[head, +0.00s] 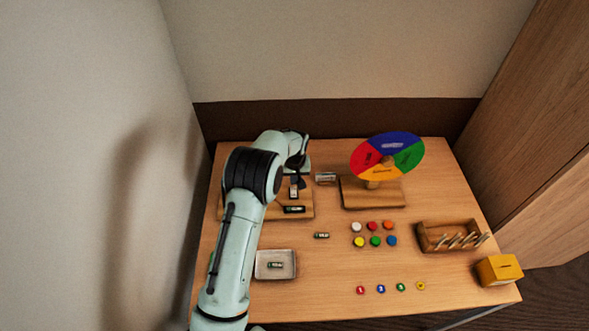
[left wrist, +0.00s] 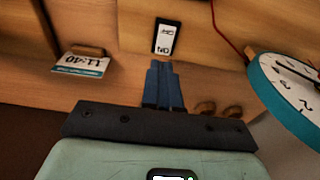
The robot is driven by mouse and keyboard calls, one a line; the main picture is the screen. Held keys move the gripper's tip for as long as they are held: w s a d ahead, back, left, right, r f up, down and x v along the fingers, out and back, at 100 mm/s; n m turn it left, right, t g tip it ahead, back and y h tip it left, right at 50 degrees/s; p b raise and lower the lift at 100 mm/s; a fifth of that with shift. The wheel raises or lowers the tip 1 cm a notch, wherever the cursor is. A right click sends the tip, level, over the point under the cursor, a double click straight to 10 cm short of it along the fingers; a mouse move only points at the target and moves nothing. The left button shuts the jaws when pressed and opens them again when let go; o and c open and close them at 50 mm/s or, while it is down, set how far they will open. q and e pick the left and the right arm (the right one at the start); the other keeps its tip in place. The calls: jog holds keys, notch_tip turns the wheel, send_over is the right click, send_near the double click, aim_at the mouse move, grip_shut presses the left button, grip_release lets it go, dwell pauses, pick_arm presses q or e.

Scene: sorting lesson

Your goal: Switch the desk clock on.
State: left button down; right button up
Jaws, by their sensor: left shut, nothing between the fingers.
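The desk clock (left wrist: 284,75), with a teal rim and white face, stands at the right in the left wrist view. In the head view my arm hides it. A white switch with ON and OFF labels (left wrist: 164,40) is set in the wooden base (head: 305,208); it also shows in the head view (head: 294,191). My left gripper (left wrist: 161,66) is shut and empty, its tips close beside the switch's ON end. I cannot tell whether they touch it. In the head view the left gripper (head: 299,182) is over the base. A battery (head: 293,209) lies at the base's front.
A card reading 11:40 (left wrist: 82,66) stands beside the base. A colour wheel (head: 374,160) stands to the right. Nearer are a loose battery (head: 321,235), a tray (head: 288,256) holding a battery, coloured pieces (head: 375,240), a wooden rack (head: 430,233) and a yellow box (head: 499,270).

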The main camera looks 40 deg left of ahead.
aim_at(294, 188)
pick_arm(q)
jog(key=shift+w+a+f, duration=0.1)
jog(key=shift+w+f, duration=0.05)
jog(key=shift+f, duration=0.75)
jog(key=shift+w+a+f, duration=0.1)
jog(key=shift+f, duration=0.8)
jog(key=shift+f, duration=0.4)
jog(key=shift+s, duration=0.1)
